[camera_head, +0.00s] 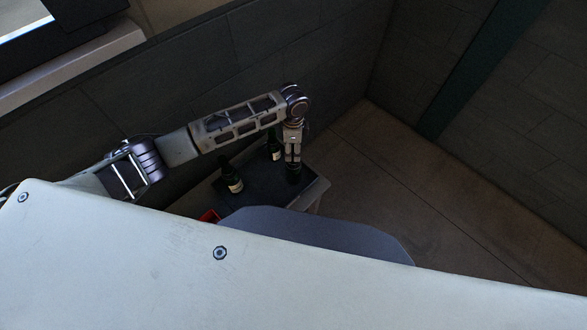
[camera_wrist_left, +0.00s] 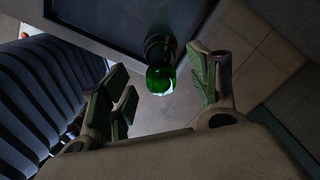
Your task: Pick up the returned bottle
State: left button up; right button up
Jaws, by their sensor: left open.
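My left gripper (camera_head: 292,158) points down over the right part of a dark tray, right above a dark bottle (camera_head: 294,174). In the left wrist view my left gripper (camera_wrist_left: 162,92) is open, with green-padded fingers spread to either side. A green bottle (camera_wrist_left: 160,78) shows between and beyond the fingertips, its near end glossy green and its far part dark. I cannot tell whether a finger touches it. Two more dark bottles with pale labels stand on the tray, one at the left (camera_head: 231,178) and one behind (camera_head: 273,147). My right gripper is not in view.
The dark tray (camera_head: 258,192) lies on a small table (camera_head: 316,192) by the grey wall. A red object (camera_head: 209,215) shows at the table's left front. The tiled floor (camera_head: 390,185) to the right is clear.

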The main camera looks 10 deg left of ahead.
aim_at(294, 165)
pick_arm(q)
jog(key=shift+f, duration=2.3)
grip_shut()
jog(key=shift+w+r, duration=0.1)
